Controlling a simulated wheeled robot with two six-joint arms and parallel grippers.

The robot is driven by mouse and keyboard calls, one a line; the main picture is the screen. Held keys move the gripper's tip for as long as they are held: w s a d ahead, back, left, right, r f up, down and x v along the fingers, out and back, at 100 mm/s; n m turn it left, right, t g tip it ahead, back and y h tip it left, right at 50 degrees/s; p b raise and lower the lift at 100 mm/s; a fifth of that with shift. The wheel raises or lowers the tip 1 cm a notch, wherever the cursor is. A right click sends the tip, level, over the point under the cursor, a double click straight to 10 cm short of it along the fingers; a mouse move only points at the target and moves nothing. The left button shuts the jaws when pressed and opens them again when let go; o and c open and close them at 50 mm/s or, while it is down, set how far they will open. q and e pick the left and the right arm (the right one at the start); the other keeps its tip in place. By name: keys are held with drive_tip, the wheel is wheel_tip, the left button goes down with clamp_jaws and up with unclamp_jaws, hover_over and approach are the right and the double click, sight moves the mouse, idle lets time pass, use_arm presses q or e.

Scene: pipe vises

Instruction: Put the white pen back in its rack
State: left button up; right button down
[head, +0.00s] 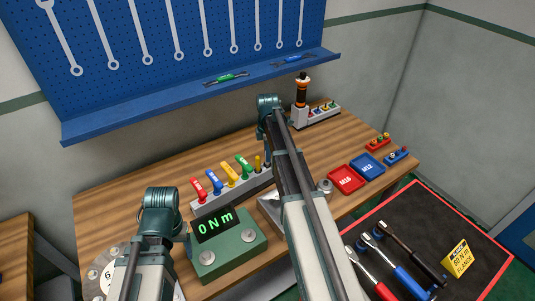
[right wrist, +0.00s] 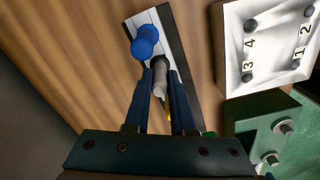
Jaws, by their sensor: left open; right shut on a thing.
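My right gripper (right wrist: 161,82) is shut on a pale grey-white pen with a dark end, the white pen (right wrist: 160,88), in the right wrist view. The pen rack (right wrist: 176,38) is a pale strip with a dark side, just beyond and under the fingers. The pen overlaps the rack in this view; I cannot tell whether it sits in a slot. In the head view the rack (head: 232,198) is long and grey, its right part hidden behind my right arm. My left gripper (head: 160,222) is open at the lower left, its fingers mostly hidden by its wrist.
Red (head: 198,189), yellow (head: 229,173) and green (head: 244,166) pens stand in the rack; a blue-topped one (right wrist: 145,40) stands near the held pen. A green torque meter (head: 228,250) reading 0 Nm and a numbered plate (right wrist: 262,45) stand close by.

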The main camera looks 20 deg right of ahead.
drive_tip(key=shift+f, duration=0.25)
idle(0.6)
drive_tip(key=c, duration=0.7)
unclamp_jaws()
wheel_tip(320, 180, up, 14)
drive_tip(key=p, duration=1.3)
drive_tip(key=shift+f, duration=0.15)
